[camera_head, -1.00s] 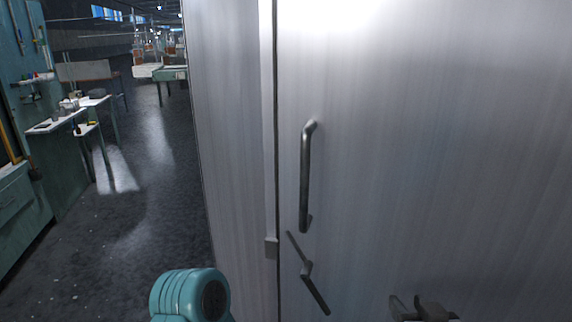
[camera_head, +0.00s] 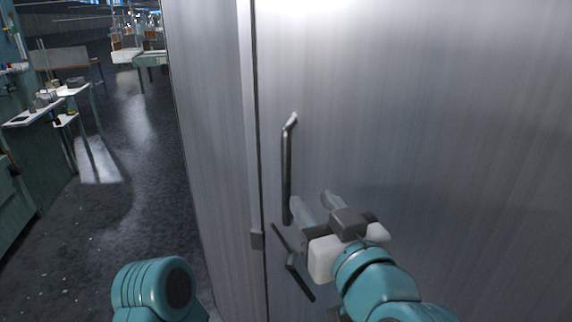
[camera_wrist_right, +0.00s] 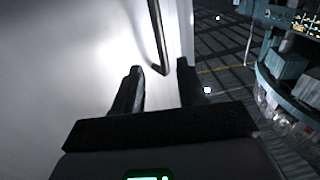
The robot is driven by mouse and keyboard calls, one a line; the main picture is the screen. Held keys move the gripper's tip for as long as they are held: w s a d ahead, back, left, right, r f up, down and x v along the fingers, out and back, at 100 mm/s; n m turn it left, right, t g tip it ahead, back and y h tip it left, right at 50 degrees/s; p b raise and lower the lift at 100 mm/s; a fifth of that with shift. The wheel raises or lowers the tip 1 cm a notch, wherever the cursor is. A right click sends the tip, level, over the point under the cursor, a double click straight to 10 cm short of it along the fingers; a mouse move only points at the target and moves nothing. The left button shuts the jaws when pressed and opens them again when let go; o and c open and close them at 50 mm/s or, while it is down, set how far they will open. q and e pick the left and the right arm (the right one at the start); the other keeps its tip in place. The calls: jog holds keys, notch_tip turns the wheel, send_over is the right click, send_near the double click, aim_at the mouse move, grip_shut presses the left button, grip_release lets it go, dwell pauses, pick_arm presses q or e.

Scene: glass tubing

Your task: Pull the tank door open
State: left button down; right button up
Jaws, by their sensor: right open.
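The tank door (camera_head: 420,130) is a tall brushed-metal panel, and it looks closed along the seam at its left edge. Its upright bar handle (camera_head: 287,165) is near that seam. The lower end of the handle (camera_wrist_right: 160,45) also shows in the right wrist view, just beyond the fingertips and between their lines. My right gripper (camera_head: 312,199) is open and empty, beside the lower end of the handle on its right. Its two dark fingers (camera_wrist_right: 160,70) stand apart in the wrist view. I cannot tell whether they touch the handle. My left gripper is out of view.
A small catch (camera_head: 257,240) is on the seam. Open floor (camera_head: 130,210) lies left of the tank, with benches (camera_head: 50,105) beyond.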

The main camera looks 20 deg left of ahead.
aim_at(288, 171)
jog(key=p+x, duration=0.3)
jog(key=x, duration=0.9)
jog(key=shift+w+a, duration=0.1)
jog(key=shift+a, duration=0.1)
grip_shut()
